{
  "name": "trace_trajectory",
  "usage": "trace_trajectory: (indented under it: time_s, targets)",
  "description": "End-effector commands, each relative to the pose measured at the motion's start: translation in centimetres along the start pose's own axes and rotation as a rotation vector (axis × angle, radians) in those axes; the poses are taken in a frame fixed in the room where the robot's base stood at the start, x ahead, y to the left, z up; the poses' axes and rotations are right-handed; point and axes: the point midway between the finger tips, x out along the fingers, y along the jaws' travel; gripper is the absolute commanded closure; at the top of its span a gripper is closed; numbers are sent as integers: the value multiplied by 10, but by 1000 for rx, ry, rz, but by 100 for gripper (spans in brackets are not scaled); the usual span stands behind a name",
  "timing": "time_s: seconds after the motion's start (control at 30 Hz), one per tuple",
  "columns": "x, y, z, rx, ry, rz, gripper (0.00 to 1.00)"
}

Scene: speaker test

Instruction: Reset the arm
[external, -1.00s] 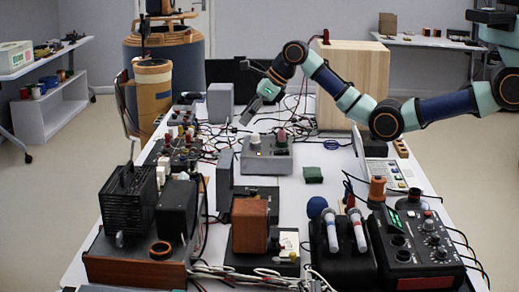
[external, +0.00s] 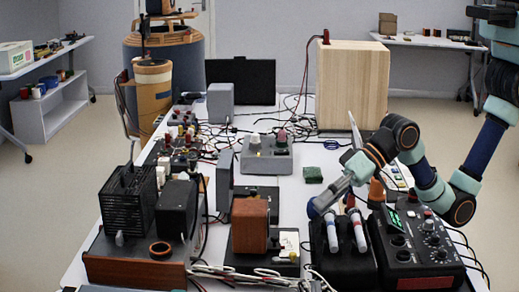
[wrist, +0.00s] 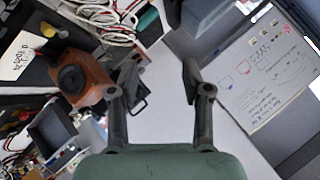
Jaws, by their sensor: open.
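My gripper (external: 320,204) is low over the right front part of the table in the external view, beside the two microphones (external: 345,232) with white and blue handles. It partly covers a blue ball there. In the wrist view my gripper (wrist: 158,80) has its two fingers spread apart with nothing between them. A bare strip of white table shows behind the fingers. My arm is folded down along the right side, bent at the elbow.
A black mixer (external: 418,245) with knobs stands right of the microphones. A brown box (external: 250,225) stands left of them, and it also shows in the wrist view (wrist: 82,78). A wooden box (external: 352,80) stands at the back. Cables lie across the table.

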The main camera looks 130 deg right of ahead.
Motion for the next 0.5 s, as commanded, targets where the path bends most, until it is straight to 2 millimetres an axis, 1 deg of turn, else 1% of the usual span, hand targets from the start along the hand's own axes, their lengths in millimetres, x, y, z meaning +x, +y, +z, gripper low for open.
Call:
trace_trajectory:
  time_s: [0.03, 0.07, 0.1, 0.17, 0.2, 0.27, 0.3, 0.47, 0.5]
  targets:
    - [-18, -12, 32, -184, -12, -47, 52]
    - [-30, -19, 48, -302, -11, -76, 52]
    - [-46, -25, 68, -455, -7, -113, 52]
    - [-72, -34, 94, -674, 7, -169, 52]
    - [-90, -38, 110, -814, 22, -206, 52]
    - [-118, -43, 130, -1016, 52, -258, 52]
    - [-134, -68, 102, -990, 54, -244, 52]
    - [-171, -111, 63, -981, 53, -240, 52]
    - [-182, -122, 54, -981, 53, -239, 52]
